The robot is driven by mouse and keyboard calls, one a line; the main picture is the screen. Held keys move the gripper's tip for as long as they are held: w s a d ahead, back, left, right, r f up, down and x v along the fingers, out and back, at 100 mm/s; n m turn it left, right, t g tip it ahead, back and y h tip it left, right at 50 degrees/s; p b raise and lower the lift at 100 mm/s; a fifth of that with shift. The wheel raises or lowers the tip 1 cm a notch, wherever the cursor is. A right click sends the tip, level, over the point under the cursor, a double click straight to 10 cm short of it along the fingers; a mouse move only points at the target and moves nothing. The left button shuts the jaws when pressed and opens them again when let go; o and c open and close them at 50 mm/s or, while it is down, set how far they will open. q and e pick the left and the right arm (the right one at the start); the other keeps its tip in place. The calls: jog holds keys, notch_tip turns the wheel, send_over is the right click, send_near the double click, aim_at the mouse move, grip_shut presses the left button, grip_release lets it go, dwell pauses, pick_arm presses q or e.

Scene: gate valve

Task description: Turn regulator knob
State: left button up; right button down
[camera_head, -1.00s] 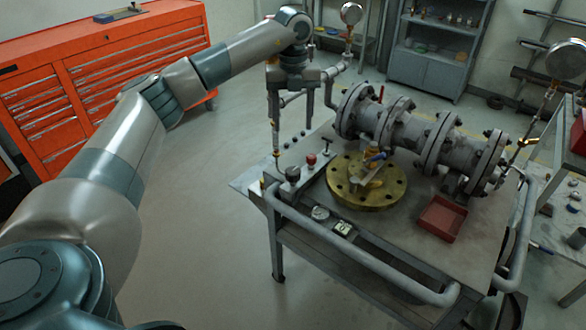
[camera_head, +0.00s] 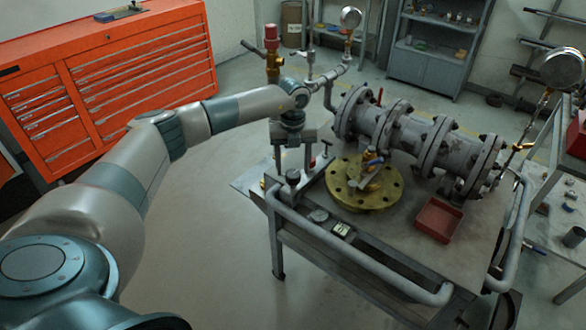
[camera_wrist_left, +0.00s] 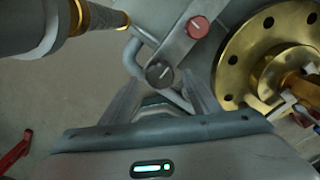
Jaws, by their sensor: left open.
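A dark round knob (camera_head: 293,177) with a pale pointer line sits on a metal strip near the left corner of the cart. In the left wrist view the knob (camera_wrist_left: 159,73) lies between and beyond the fingertips. My left gripper (camera_head: 293,162) points down just above and behind the dark knob. Its fingers (camera_wrist_left: 165,82) are open and empty; I cannot tell whether they touch the knob. My right gripper is not in view.
A brass flange (camera_head: 363,183) with a blue-handled fitting lies right of the knobs. Behind it is a grey flanged pipe (camera_head: 415,133). A red tray (camera_head: 438,220) and the cart's handrail (camera_head: 360,270) are nearby. A red-topped brass valve (camera_head: 272,45) stands behind my arm.

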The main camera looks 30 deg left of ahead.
aim_at(292, 176)
pick_arm(q)
jog(key=shift+f, duration=1.35)
jog(key=c, duration=1.1)
jog(key=shift+o, duration=0.2)
